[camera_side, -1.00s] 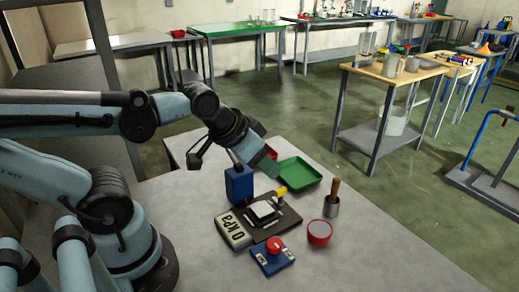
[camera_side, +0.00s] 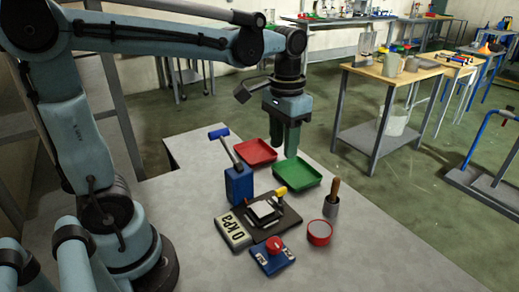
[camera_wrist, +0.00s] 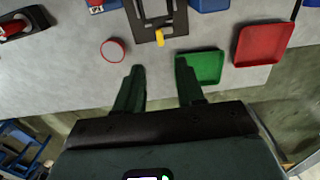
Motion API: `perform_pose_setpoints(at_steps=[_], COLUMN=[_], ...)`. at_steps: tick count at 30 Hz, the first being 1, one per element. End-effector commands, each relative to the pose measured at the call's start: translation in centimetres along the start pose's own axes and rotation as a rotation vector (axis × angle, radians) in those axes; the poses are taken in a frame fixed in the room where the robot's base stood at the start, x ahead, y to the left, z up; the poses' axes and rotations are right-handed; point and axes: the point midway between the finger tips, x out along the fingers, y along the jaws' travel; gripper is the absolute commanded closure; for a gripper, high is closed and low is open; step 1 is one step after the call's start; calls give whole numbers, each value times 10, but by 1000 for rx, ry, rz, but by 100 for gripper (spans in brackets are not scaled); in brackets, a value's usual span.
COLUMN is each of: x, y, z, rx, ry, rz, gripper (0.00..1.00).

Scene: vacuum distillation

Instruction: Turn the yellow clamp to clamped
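The yellow clamp (camera_side: 281,190) is a small yellow piece at the far edge of a dark plate (camera_side: 285,227) that carries a white block. It also shows in the wrist view (camera_wrist: 159,37), at the plate's near edge. My gripper (camera_side: 284,149) hangs fingers-down above the far side of the table, near the green tray. It is well above and apart from the clamp. In the wrist view my gripper (camera_wrist: 160,66) has its two fingers spread with nothing between them, and the clamp lies beyond the gap.
A blue pump box (camera_side: 239,186) with a raised lever stands left of the plate. A red tray (camera_side: 254,152) and a green tray (camera_side: 294,172) lie behind. A gauge (camera_side: 233,232), a red-knobbed blue base (camera_side: 272,257), a red-rimmed dish (camera_side: 319,232) and a wooden-handled cup (camera_side: 332,207) surround the plate.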

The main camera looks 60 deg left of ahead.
Motion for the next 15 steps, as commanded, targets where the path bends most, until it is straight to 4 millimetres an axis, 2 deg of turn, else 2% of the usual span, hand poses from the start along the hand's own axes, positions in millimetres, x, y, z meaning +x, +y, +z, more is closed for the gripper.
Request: perform_pose_setpoints(at_steps=[5, 15], x=[10, 58], y=[0, 0], z=[-1, 0], rx=[0, 0], ry=[-6, -4], rz=[0, 0], gripper=[62, 62])
